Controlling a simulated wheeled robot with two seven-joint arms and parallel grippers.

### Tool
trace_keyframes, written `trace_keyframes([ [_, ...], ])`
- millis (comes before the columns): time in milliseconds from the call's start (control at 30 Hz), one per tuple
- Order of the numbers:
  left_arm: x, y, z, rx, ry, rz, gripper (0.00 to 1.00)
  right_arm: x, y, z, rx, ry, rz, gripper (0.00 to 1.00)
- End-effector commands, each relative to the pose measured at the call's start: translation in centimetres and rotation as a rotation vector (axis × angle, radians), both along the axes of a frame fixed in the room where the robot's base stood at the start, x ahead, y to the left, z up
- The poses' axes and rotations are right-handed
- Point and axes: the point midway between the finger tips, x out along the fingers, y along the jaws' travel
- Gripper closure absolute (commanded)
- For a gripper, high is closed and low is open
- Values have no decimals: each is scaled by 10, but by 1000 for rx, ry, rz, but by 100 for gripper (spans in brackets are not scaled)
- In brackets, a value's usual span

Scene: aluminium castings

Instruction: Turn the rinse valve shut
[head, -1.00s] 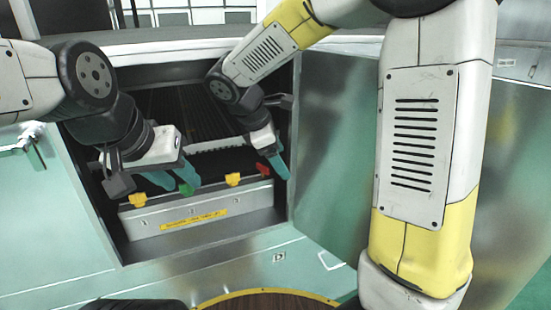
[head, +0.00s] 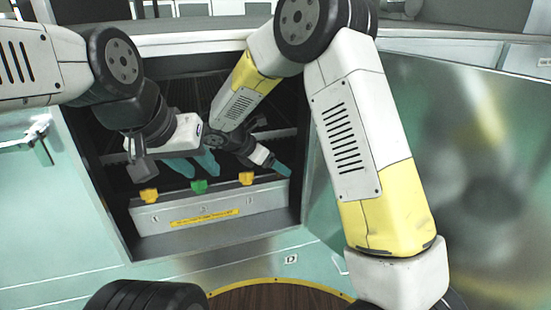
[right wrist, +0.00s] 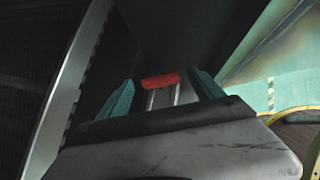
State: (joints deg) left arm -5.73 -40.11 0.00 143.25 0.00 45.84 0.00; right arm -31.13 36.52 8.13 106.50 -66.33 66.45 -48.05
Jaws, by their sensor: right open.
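A grey metal box (head: 253,199) inside the open cabinet carries a row of coloured valve handles. A left yellow handle (head: 149,196), a green handle (head: 199,187) and another yellow handle (head: 246,178) show along its top. I cannot read which one is the rinse valve. A red handle (right wrist: 160,80) shows in the right wrist view and is hidden in the head view. My right gripper (right wrist: 165,92) is open, its teal fingers on either side of the red handle; contact cannot be told. My left gripper (head: 196,165) is open and empty, above and behind the green handle.
The cabinet's side walls and lower sill (head: 215,243) closely frame both arms. A toothed rail (right wrist: 78,85) runs to the left of my right gripper. A green metallic panel (head: 470,160) stands at the right. A yellow-edged round wooden surface (head: 275,297) lies in front.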

Motion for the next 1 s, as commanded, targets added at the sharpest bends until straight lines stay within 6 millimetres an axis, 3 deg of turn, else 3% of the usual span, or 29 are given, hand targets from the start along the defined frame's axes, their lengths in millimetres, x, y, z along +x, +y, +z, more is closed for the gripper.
trace_keyframes([
  [333,0,0,0,0,0,0,64,3,-4,-4,0,-1,-1,24],
  [667,0,0,0,0,0,0,64,2,-4,-4,1,0,-1,86],
  [833,0,0,0,0,0,0,64,4,-3,-5,0,0,-57,86],
  [1000,0,0,0,0,0,0,64,6,-1,-6,1,1,-235,86],
])
